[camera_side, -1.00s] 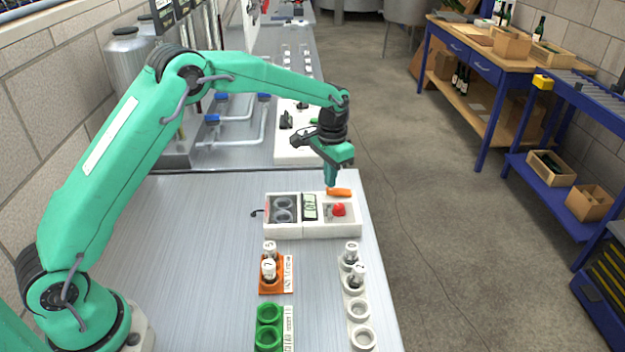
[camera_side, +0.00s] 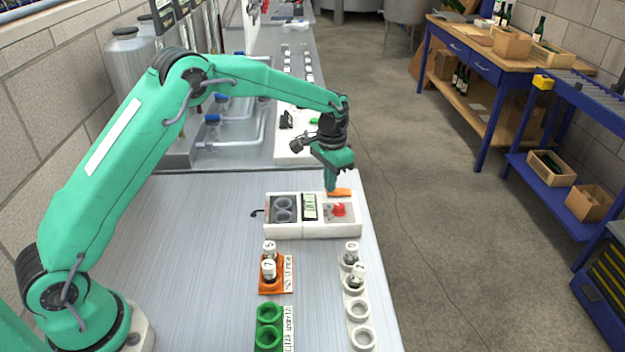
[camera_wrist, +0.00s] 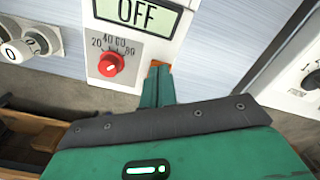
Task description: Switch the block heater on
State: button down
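The block heater (camera_side: 312,232) is a white box with two grey wells on its left, a display in the middle and a red knob (camera_side: 339,209) on its right. In the wrist view the display (camera_wrist: 137,14) reads OFF, and the red knob (camera_wrist: 111,65) sits by a scale from 20 to 80. An orange switch-like piece (camera_side: 341,192) is at the heater's far right edge, partly hidden by my fingers in the wrist view (camera_wrist: 157,64). My gripper (camera_side: 331,189) is shut and empty, pointing down, its tip at the orange piece; contact looks likely.
An orange rack (camera_side: 270,289) with vials, a green rack (camera_side: 268,328) and a white rack (camera_side: 358,322) with two vials stand nearer on the bench. The bench left of them is clear. A white device (camera_side: 290,155) stands beyond the heater.

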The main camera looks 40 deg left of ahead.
jog(key=shift+f, duration=0.25)
jog(key=shift+r, duration=3.05)
